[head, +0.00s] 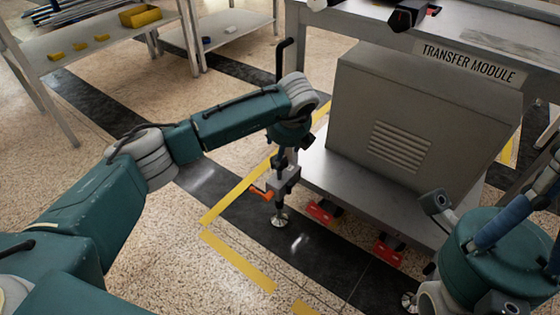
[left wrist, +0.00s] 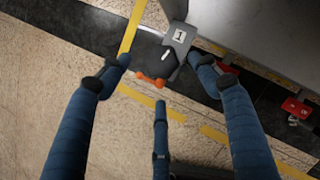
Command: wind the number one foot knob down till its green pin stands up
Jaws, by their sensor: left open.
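The number one foot is a grey bracket with a "1" plate (left wrist: 178,38) at the corner of the transfer module. A dark rounded knob (left wrist: 156,62) sits beside the plate, with an orange two-lobed part (left wrist: 150,79) at its edge. In the head view the orange part (head: 261,192) sticks out left of the bracket (head: 284,182), above a round foot pad (head: 280,220) on the floor. My left gripper (left wrist: 160,72) is open above the foot, its fingers spread around the knob, apparently not touching. It also shows in the head view (head: 284,160). I see no green pin.
The grey transfer module (head: 400,130) stands right of the foot. Red brackets (head: 322,210) lie along its lower edge. A black upright handle (head: 283,62) stands behind my left wrist. A shelf with a yellow bin (head: 140,16) is at back left. Open floor lies in front.

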